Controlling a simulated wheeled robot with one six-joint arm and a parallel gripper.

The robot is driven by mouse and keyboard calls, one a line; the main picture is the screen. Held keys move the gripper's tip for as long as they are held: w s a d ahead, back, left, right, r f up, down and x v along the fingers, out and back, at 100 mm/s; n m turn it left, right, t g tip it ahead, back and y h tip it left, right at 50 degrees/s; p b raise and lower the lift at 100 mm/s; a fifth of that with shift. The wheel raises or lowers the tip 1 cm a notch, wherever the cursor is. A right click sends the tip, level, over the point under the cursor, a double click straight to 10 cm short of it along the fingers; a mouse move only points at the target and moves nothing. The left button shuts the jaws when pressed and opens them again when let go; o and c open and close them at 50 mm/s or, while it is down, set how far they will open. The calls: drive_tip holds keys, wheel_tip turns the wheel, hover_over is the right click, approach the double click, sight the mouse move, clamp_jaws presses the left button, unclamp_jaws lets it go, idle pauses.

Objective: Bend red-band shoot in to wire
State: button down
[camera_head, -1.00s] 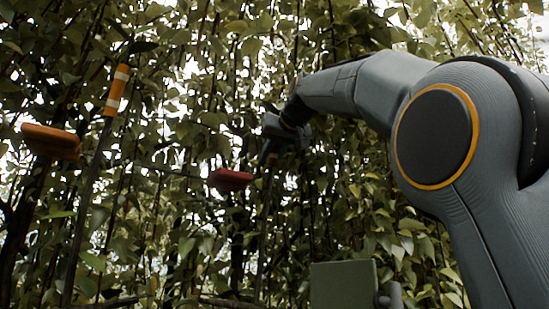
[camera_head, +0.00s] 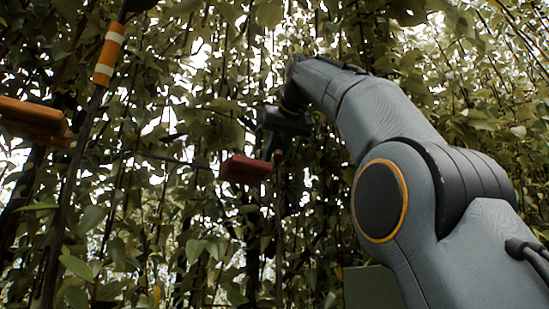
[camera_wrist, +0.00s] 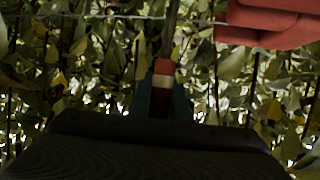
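The red-band shoot (camera_head: 279,230) is a thin dark stem hanging below my gripper (camera_head: 274,145) in the head view. In the wrist view its red band with a pale stripe (camera_wrist: 162,82) sits upright between the two dark fingers of my gripper (camera_wrist: 165,104). The fingers lie close against both sides of the band and appear shut on it. The wire (camera_wrist: 110,17) crosses near the top of the wrist view, and a stretch (camera_head: 165,158) shows in the head view. A red block-like clip (camera_head: 245,169) is just left of the shoot; it also shows at upper right in the wrist view (camera_wrist: 268,24).
An orange-and-white banded shoot (camera_head: 108,57) stands at the left with an orange block-like clip (camera_head: 35,122) beside it. Dense leaves and thin stems fill the background. A green-grey box (camera_head: 370,288) is partly hidden behind my arm.

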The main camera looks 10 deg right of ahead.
sight(279, 142)
drive_tip(key=c, duration=1.8)
unclamp_jaws()
drive_tip(key=shift+w, duration=0.2)
drive_tip(key=shift+o, duration=0.8)
drive_tip(key=shift+w+a, duration=0.15)
drive_tip(key=v, duration=0.8)
